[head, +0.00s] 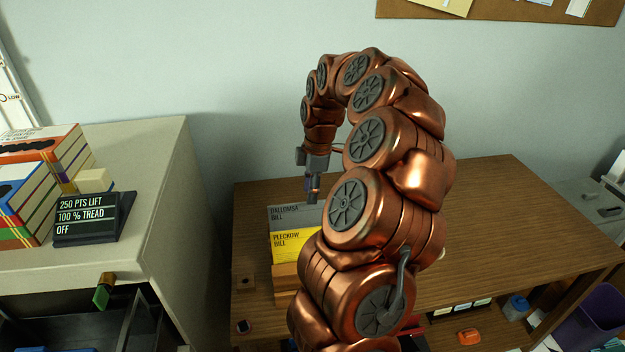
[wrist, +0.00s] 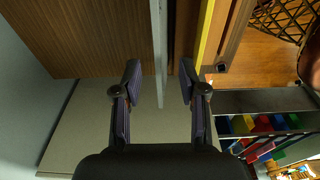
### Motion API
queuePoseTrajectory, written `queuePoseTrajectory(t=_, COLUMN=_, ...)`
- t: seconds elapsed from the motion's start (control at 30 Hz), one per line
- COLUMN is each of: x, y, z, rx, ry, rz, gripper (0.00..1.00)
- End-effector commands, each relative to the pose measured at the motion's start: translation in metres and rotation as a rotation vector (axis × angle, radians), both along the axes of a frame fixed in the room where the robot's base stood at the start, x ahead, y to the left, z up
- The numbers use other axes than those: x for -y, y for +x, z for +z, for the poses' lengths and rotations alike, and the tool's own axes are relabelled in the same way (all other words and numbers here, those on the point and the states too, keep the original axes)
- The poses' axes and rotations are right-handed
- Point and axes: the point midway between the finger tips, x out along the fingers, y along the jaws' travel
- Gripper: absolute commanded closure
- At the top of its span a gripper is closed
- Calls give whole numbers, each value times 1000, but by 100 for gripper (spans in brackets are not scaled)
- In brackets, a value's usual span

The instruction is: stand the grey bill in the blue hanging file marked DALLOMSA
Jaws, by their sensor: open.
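The grey bill (head: 286,213), lettered DALLOMSA BILL, stands upright in a wooden holder (head: 286,279) on the brown desk, behind a yellow bill (head: 292,246) lettered PLECKOW BILL. My gripper (head: 313,196) points down at the grey bill's top edge, near its right end. In the wrist view my gripper (wrist: 160,76) is open. The grey bill (wrist: 158,45) shows edge-on between the two fingers, with gaps on both sides. The yellow bill (wrist: 206,35) is just right of the right finger. Blue pieces show among coloured files (wrist: 262,135) in the wrist view; no DALLOMSA mark is readable there.
A grey cabinet (head: 160,190) stands left of the desk, with an open drawer (head: 115,318) at its front. Books (head: 40,165) and a black sign (head: 92,217) sit on the cabinet. The desk's right part (head: 510,220) is clear. A purple bin (head: 590,318) is at lower right.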

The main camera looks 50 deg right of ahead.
Motion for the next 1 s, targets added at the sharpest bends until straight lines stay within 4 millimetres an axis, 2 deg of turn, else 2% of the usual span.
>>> queuePoseTrajectory(t=0.2, x=-4, y=1, z=-28, rx=-5, ry=4, rz=2, gripper=58)
queuePoseTrajectory(t=0.4, x=-4, y=3, z=-44, rx=-1, ry=-1, rz=-1, gripper=58)
queuePoseTrajectory(t=0.77, x=-5, y=4, z=-50, rx=2, ry=-1, rz=0, gripper=58)
queuePoseTrajectory(t=1.0, x=-5, y=4, z=-50, rx=1, ry=-1, rz=0, gripper=81)
